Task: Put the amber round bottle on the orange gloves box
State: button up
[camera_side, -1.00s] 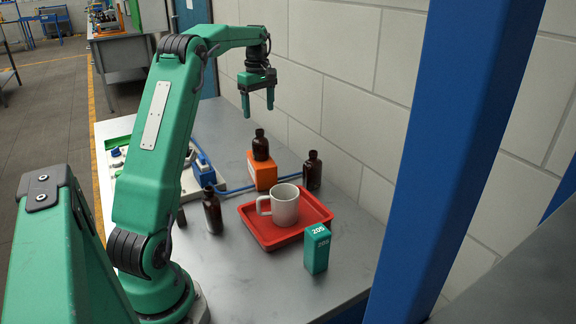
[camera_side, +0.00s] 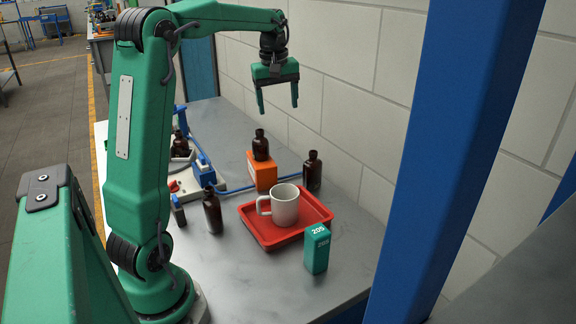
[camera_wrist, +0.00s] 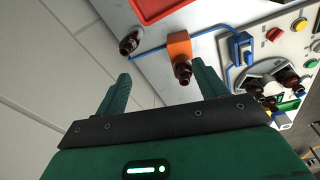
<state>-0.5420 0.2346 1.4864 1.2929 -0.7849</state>
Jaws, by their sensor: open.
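An amber round bottle (camera_side: 261,146) with a black cap stands upright on top of the orange gloves box (camera_side: 262,172). The bottle (camera_wrist: 183,71) and the box (camera_wrist: 179,46) also show in the wrist view, beyond the fingers and nearer the right one. My gripper (camera_side: 278,106) is open and empty, above the bottle and apart from it. Its two fingers (camera_wrist: 160,75) are spread in the wrist view.
A brown bottle (camera_side: 312,172) stands right of the box, another (camera_side: 212,212) to the front left. A red tray (camera_side: 254,238) holds a white mug (camera_side: 285,206). A green 205 box (camera_side: 317,250) stands in front. Equipment and a blue cable lie left; a wall is behind.

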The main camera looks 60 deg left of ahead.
jog(key=s+d+r+m+t, duration=0.1)
jog(key=s+d+m, duration=0.3)
jog(key=d, duration=0.4)
jog(key=s+d+r+m+t, duration=0.1)
jog(key=s+d+m, duration=0.3)
jog(key=d, duration=0.3)
jog(key=s+d+f+m+t, duration=0.2)
jog(key=s+d+f+m, duration=0.4)
jog(key=s+d, duration=0.3)
jog(key=shift+s+d+f+m+h, duration=0.2)
jog(key=shift+s+m+h, duration=0.2)
jog(key=shift+s+m, duration=0.2)
